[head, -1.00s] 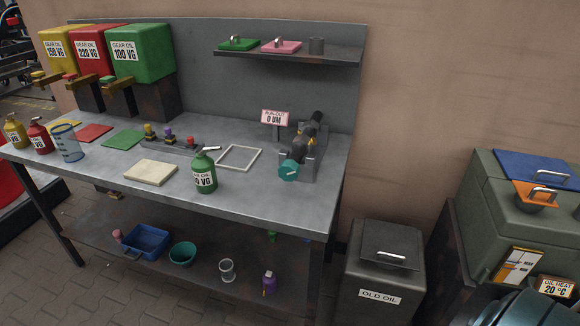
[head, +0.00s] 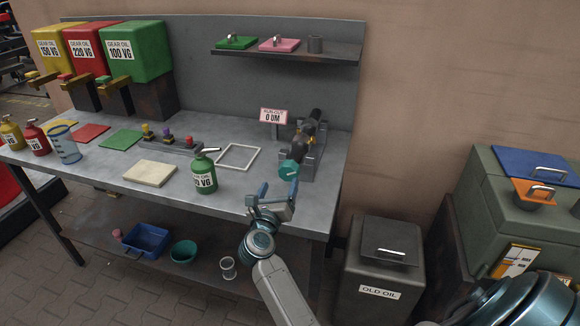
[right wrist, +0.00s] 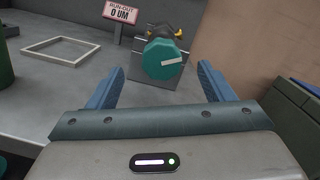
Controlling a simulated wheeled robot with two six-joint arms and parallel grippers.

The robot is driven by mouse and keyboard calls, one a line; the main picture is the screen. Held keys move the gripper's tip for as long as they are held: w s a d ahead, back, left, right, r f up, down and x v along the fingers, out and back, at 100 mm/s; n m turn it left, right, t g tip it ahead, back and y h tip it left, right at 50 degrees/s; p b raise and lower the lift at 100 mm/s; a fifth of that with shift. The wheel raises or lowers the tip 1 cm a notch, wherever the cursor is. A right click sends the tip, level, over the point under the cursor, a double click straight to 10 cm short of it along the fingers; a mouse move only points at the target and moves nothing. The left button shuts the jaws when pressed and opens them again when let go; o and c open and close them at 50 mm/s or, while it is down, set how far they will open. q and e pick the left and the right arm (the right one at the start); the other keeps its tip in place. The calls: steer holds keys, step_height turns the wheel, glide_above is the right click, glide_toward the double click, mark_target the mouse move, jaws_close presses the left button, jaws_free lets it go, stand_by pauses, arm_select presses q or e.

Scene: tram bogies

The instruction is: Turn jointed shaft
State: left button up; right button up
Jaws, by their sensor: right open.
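The jointed shaft (head: 312,125) is dark and lies in a grey stand at the right end of the bench. A teal knob (head: 289,169) with a white mark sits on its near end. In the right wrist view the knob (right wrist: 166,60) faces me, its mark pointing right and slightly up. A sign (head: 273,116) reading "RUN-OUT 0 UM" stands left of the shaft. My right gripper (head: 278,190) is open and empty, just in front of the knob. In the right wrist view its fingers (right wrist: 160,88) are spread either side below the knob, apart from it. My left gripper is not in view.
A green oil bottle (head: 203,172) and a white square frame (head: 238,157) stand left of my right gripper. A shelf (head: 290,53) hangs behind. The old oil bin (head: 378,270) stands right of the bench (head: 230,198).

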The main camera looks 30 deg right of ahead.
mark_target(287, 173)
steer(key=shift+m+g, duration=0.6)
steer(key=shift+m, duration=0.2)
steer(key=p+x, duration=0.2)
steer(key=x, duration=0.8)
steer(key=shift+f+p, duration=0.15)
steer(key=shift+p, duration=0.2)
steer(key=shift+w+d+f, duration=0.1)
steer(key=shift+w+d, duration=0.3)
steer(key=shift+d, duration=0.05)
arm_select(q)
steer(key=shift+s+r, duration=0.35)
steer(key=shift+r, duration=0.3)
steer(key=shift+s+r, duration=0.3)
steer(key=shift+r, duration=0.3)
arm_select(e)
steer(key=c, duration=1)
